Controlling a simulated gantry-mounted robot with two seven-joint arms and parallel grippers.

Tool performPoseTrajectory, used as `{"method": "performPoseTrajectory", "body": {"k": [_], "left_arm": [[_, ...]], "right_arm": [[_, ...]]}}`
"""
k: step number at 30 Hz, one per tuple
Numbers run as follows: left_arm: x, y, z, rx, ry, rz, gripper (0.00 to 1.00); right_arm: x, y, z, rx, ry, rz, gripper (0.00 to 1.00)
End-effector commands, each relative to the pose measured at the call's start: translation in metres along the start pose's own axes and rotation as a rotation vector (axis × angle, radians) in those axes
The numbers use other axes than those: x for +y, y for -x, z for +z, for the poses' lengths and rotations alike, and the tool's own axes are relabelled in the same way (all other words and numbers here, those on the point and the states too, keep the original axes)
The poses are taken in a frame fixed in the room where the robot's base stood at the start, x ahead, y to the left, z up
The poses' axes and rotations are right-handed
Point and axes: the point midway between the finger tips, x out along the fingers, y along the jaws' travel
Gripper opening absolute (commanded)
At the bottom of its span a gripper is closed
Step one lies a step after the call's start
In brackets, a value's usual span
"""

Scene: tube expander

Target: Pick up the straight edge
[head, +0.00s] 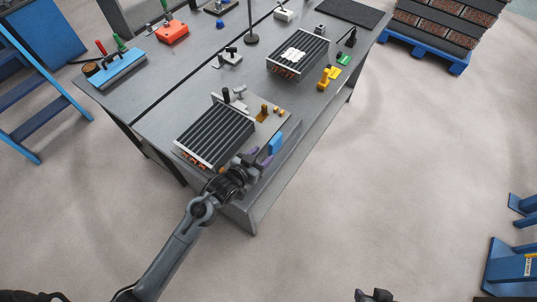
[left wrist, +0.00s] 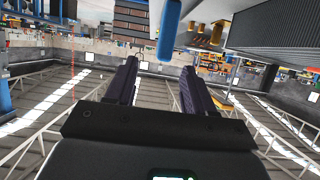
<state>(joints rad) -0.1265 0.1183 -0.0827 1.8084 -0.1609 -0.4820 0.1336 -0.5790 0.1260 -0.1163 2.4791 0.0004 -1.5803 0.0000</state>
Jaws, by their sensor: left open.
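A flat blue piece (head: 275,144), which looks like the straight edge, is at the near right edge of the workbench by the finned block. In the left wrist view the blue piece (left wrist: 168,30) shows as an upright bar, ahead of the gap between my fingertips. My left gripper (head: 260,158) is just short of it, with dark purple fingers. In the left wrist view the gripper (left wrist: 160,72) is open and nothing is between its fingers. A dark part at the bottom edge seems to be my right gripper (head: 374,295), mostly cut off.
A finned block (head: 214,135) lies left of my left gripper, very near my arm. A second finned block (head: 298,54), a yellow tool (head: 328,77) and small fixtures stand farther back on the grey workbench (head: 170,100).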

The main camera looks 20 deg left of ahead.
Motion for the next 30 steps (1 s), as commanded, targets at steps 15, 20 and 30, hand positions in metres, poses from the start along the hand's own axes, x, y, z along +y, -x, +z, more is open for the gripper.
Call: {"method": "performPoseTrajectory", "body": {"k": [15,20,30], "left_arm": [[-0.001,-0.054,-0.003,0.004,-0.001,-0.002,0.53],[-0.003,-0.065,-0.007,0.005,-0.001,-0.002,0.53],[-0.006,-0.102,-0.01,0.004,-0.001,-0.002,0.53]], "right_arm": [[-0.003,-0.003,0.0,0.004,-0.001,-0.005,0.43],[-0.004,-0.003,0.001,0.002,-0.004,-0.009,0.43],[-0.004,-0.004,0.002,0.0,-0.006,-0.011,0.43]]}}
